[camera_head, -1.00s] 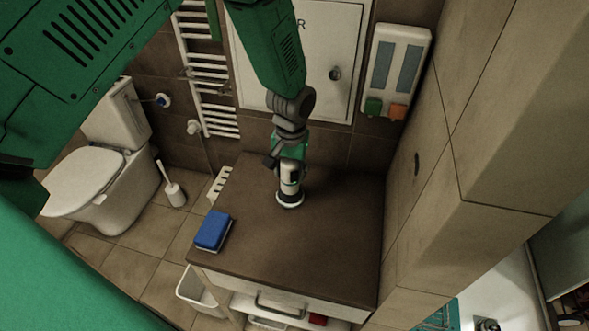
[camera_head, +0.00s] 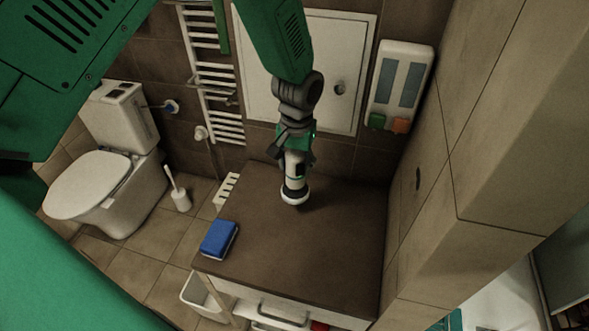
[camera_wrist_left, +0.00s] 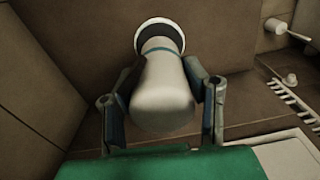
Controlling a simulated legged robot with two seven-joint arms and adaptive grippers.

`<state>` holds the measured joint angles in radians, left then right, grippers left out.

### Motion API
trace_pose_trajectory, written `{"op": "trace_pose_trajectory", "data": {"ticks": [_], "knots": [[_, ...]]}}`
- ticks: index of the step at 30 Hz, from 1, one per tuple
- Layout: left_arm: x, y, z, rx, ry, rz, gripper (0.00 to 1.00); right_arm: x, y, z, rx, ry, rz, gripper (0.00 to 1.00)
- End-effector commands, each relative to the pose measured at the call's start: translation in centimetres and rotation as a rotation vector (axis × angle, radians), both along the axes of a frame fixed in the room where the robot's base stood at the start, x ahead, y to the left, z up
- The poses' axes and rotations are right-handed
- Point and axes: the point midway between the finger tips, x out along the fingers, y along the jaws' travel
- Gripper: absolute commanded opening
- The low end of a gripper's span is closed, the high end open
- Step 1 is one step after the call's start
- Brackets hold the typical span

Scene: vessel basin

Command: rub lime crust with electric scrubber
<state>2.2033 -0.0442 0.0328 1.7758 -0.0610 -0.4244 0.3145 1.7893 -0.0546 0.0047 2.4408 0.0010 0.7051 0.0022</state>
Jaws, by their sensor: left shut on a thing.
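The electric scrubber (camera_head: 296,172) is a white-bodied tool with a dark band and a round white head pointing down. My left gripper (camera_head: 293,152) is shut on it over the brown cabinet top (camera_head: 320,235). I cannot tell if the head touches the top or hangs just above it. In the left wrist view the scrubber's pale body (camera_wrist_left: 165,98) sits between the two fingers of my left gripper (camera_wrist_left: 162,85), its dark-and-white head beyond them. I cannot make out any lime crust. My right gripper is not in view.
A blue sponge (camera_head: 219,238) lies at the cabinet top's left edge, near a white slotted piece (camera_head: 227,190). A tiled wall (camera_head: 430,190) bounds the right side. A toilet (camera_head: 105,190) and its brush (camera_head: 180,198) stand left. The front of the cabinet top is clear.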

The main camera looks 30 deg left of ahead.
Motion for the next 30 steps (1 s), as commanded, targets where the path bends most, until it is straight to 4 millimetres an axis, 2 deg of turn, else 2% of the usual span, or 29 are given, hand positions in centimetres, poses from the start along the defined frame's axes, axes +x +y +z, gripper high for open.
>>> {"op": "trace_pose_trajectory", "data": {"ticks": [8, 20, 30], "knots": [[0.0, 0.3, 0.0, -0.003, -0.001, 0.002, 0.07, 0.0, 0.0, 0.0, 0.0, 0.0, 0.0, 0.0], [0.0, 0.0, 3.0, 0.0, -0.001, 0.002, 0.07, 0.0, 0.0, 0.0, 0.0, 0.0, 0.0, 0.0], [0.0, 0.1, 3.0, -0.001, 0.001, 0.002, 0.07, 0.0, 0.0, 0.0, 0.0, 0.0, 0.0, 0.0]]}}
